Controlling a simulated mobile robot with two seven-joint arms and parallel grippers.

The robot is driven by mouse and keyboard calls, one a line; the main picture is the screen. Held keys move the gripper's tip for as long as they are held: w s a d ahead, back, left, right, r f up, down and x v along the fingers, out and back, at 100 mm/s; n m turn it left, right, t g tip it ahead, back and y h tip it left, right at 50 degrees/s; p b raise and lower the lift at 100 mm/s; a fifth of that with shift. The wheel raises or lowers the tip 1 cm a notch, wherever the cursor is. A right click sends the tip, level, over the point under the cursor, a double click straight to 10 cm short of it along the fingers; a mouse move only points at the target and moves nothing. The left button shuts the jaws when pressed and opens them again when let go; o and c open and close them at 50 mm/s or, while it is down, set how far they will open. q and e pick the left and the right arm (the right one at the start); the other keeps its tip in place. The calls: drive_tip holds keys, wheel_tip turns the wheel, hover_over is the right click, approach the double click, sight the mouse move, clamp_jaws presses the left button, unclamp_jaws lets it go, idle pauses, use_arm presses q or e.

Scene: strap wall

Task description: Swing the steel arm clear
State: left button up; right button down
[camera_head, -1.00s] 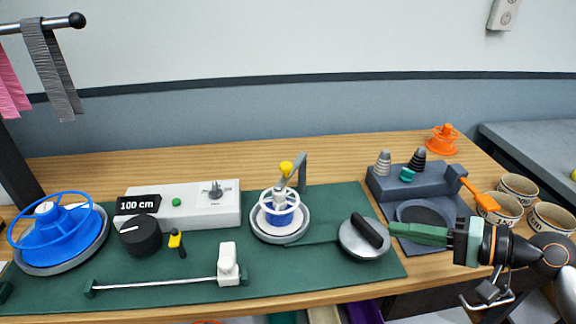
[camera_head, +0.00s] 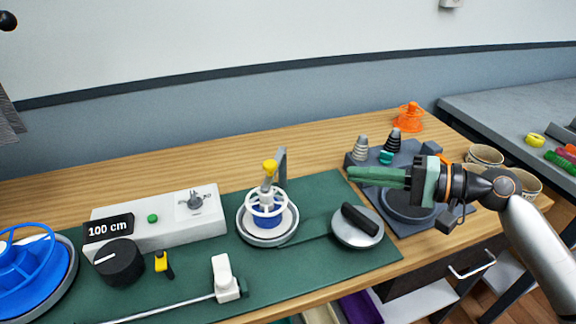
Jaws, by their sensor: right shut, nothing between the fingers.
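A small steel-grey arm (camera_head: 282,163) stands up behind the small reel, with a yellow knob (camera_head: 270,166) beside it over the reel's centre. The reel (camera_head: 266,205) has a white ring and a blue core, and sits in a round grey dish on the green mat (camera_head: 310,205). How the arm joins the knob is partly hidden. My right gripper (camera_head: 350,174) comes in from the right with its green fingers shut and empty. In the picture its tips are right of the steel arm and above the black-handled lid, apart from the arm. My left gripper is out of view.
A grey lid with a black handle (camera_head: 362,218) lies right of the reel. Left are a control box (camera_head: 160,222), a black dial (camera_head: 119,262) and a big blue reel (camera_head: 30,270). A dark stand with cones (camera_head: 361,147) and cups (camera_head: 485,155) are at the right.

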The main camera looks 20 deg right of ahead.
drive_tip(key=p, duration=0.2)
approach(276, 165)
drive_tip(key=x, duration=0.6)
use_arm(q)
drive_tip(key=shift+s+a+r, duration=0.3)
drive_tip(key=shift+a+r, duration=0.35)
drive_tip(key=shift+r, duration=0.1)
use_arm(e)
drive_tip(key=shift+w+a+f, duration=0.15)
drive_tip(key=shift+w+a, duration=0.1)
drive_tip(key=shift+a, duration=0.1)
use_arm(q)
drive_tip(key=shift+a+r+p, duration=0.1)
drive_tip(key=shift+p, duration=0.3)
